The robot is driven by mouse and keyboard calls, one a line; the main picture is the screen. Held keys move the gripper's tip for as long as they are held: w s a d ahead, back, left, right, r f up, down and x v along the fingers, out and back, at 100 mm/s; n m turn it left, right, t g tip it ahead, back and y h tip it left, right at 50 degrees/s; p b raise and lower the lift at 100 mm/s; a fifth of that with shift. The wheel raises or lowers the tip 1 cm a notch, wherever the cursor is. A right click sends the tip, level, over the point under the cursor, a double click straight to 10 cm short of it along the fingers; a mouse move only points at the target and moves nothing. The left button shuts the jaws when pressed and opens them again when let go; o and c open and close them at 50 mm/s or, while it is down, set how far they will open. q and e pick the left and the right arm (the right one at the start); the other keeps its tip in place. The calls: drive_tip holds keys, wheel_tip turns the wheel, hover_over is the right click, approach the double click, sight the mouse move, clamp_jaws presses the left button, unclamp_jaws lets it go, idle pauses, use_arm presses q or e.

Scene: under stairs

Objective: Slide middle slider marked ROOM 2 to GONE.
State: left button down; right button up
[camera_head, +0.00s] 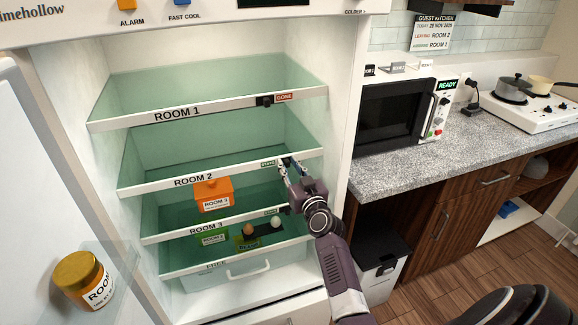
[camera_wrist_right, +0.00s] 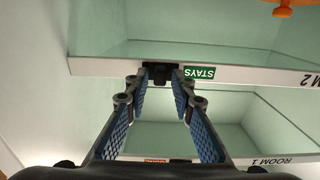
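The ROOM 2 shelf front (camera_head: 193,181) is the middle of the labelled shelves in the open fridge. In the right wrist view, which is upside down, the black slider (camera_wrist_right: 158,76) sits on the shelf edge beside the green STAYS label (camera_wrist_right: 199,73). My right gripper (camera_wrist_right: 162,88) has its fingers apart, one tip on each side of the slider; contact is unclear. My left gripper is not in view.
The ROOM 1 slider (camera_head: 265,101) sits beside a red GONE label (camera_head: 284,97) above. An orange ROOM 3 box (camera_head: 213,196) and a green box (camera_head: 211,237) stand on lower shelves. The open door with a jar (camera_head: 84,280) is left; a counter (camera_head: 470,150) is right.

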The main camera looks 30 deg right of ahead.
sight(266, 163)
clamp_jaws()
drive_tip(key=a+p, duration=0.1)
drive_tip(key=a, duration=0.2)
drive_tip(key=w+a+p, duration=0.1)
drive_tip(key=a, duration=0.1)
drive_tip(key=shift+w+a, duration=0.2)
drive_tip(key=shift+a, duration=0.2)
drive_tip(key=shift+f, duration=0.1)
drive_tip(key=shift+d, duration=0.1)
drive_tip(key=shift+c, duration=0.6)
unclamp_jaws()
drive_tip(key=o, duration=0.4)
drive_tip(key=shift+a, duration=0.2)
